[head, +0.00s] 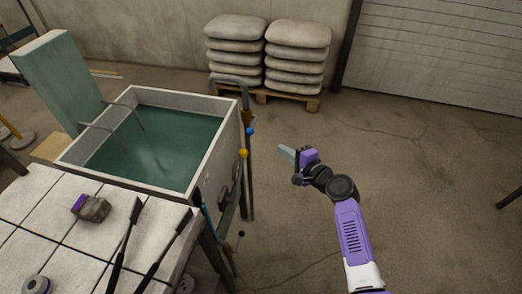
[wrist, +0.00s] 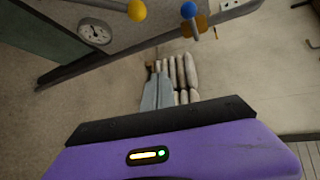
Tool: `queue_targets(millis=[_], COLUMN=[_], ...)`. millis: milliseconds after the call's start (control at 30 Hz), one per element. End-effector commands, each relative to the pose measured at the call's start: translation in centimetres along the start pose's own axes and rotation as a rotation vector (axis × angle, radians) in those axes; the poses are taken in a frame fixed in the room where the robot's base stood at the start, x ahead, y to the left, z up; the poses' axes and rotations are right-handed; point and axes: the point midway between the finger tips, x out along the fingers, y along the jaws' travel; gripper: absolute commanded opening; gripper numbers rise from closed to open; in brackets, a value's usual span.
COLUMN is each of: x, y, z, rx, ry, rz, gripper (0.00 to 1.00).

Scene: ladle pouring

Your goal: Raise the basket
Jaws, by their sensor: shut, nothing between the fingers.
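A white-walled tank (head: 228,140) of dark green liquid stands at left in the head view. Two thin bent metal rods (head: 125,105) rise over its rim and dip into the liquid; any basket below is hidden. On the tank's right side are a yellow knob (head: 243,153) and a blue knob (head: 250,131). In the wrist view the yellow knob (wrist: 137,10) and blue knob (wrist: 188,10) show at the top, beyond my fingers. My gripper (head: 283,152) is shut and empty, right of the tank and apart from the knobs; its grey fingers show in the wrist view (wrist: 157,92).
A tiled bench (head: 35,200) at front left holds a grey block (head: 92,208) and two dark-handled tools (head: 125,245). Stacked sacks (head: 297,55) stand on a pallet at the back wall. A round gauge (wrist: 95,32) is on the tank side.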

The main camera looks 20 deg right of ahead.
Motion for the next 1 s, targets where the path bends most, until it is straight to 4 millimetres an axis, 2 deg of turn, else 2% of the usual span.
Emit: queue_targets(millis=[33,100,233,667,833,1000], x=[0.2,0.1,-0.1,0.2,2.1,5.3], y=[1.6,2.9,3.0,3.1,3.2,3.4], z=[0.9,2.2,3.2,3.2,3.4,3.9], rx=[0.085,0.175,0.237,0.241,0.241,0.24], ry=[-0.045,-0.095,-0.132,-0.128,-0.129,-0.13], rz=[0.03,0.055,0.07,0.071,0.07,0.071], gripper=[0.0,0.0,0.0,0.0,0.0,0.0])
